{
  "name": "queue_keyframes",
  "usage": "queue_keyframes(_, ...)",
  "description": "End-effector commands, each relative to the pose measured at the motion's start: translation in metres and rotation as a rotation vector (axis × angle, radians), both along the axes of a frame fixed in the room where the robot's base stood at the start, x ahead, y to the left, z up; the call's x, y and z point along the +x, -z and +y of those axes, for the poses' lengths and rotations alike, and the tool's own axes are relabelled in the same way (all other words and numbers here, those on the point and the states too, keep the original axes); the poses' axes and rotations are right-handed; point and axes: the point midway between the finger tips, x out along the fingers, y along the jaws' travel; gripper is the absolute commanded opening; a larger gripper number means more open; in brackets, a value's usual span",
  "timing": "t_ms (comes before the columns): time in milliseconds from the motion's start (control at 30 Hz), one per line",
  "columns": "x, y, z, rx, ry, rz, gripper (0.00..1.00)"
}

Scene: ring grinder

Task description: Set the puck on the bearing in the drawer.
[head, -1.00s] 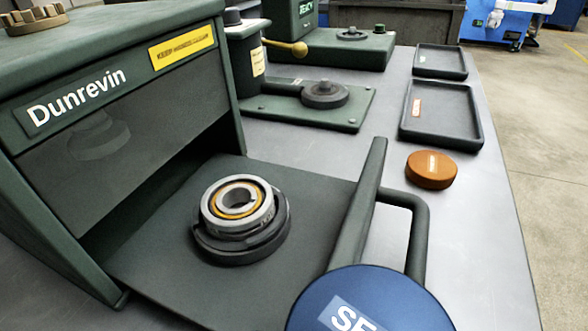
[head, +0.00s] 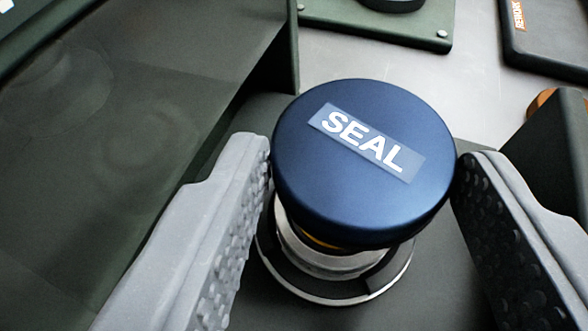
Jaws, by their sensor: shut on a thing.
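The blue puck (head: 365,165), with a white SEAL label, is held between the two grey fingers of my gripper (head: 366,158). My gripper is shut on its sides. The puck is over the bearing (head: 330,262) and hides most of it. Only the bearing's near silver side and a bit of its orange ring show below the puck. Whether the puck touches the bearing I cannot tell. The bearing sits on a dark round seat (head: 392,275) in the open drawer (head: 428,290).
The dark green machine housing (head: 130,110) stands close on the left. The drawer's front wall (head: 550,145) rises at the right. An orange puck (head: 543,100) shows partly behind it. A green plate (head: 400,28) and a dark tray (head: 545,45) are farther back.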

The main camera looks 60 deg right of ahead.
Motion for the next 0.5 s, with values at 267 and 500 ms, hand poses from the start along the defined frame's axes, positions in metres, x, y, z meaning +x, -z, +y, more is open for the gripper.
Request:
queue_keyframes(267, 0.005, 0.016, -0.003, 0.001, -0.002, 0.006, 0.30)
queue_keyframes(500, 0.006, 0.037, -0.002, 0.002, -0.003, 0.002, 0.30)
